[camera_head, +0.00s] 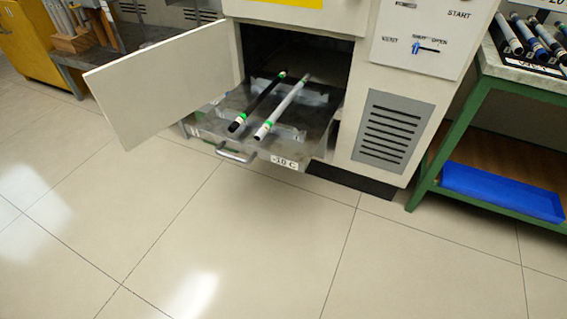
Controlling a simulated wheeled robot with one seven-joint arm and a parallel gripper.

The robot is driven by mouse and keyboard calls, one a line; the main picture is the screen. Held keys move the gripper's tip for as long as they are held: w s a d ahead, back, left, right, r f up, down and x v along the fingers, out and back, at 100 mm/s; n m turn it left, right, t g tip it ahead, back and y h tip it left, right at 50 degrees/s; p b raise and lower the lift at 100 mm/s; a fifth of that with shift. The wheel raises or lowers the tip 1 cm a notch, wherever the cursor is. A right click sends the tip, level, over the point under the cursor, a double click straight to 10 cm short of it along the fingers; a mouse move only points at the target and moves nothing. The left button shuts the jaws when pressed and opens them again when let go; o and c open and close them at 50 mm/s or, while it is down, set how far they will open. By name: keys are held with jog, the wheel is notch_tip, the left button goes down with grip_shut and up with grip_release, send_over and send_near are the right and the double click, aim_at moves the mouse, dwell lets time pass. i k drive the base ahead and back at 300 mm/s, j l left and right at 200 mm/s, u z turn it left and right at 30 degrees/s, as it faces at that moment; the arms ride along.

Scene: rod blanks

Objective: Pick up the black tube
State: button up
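The black tube (257,103) lies on a pulled-out metal drawer (205,127) of a cabinet. It has a green and white band near its front end and green at its back end. A grey tube (283,106) with a green and white front end lies beside it on the right, roughly parallel and apart from it. Both tubes rest across raised supports in the drawer. My gripper is not in view.
The cabinet's door (160,90) stands open to the left of the drawer. The drawer has a front handle (236,154). A green bench (480,75) with more tubes and a blue tray (500,190) stands at right. The tiled floor in front is clear.

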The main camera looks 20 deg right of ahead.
aim_at(558, 51)
jog(key=z, duration=1.5)
jog(key=i+z, duration=0.15)
jog(key=i, duration=0.2)
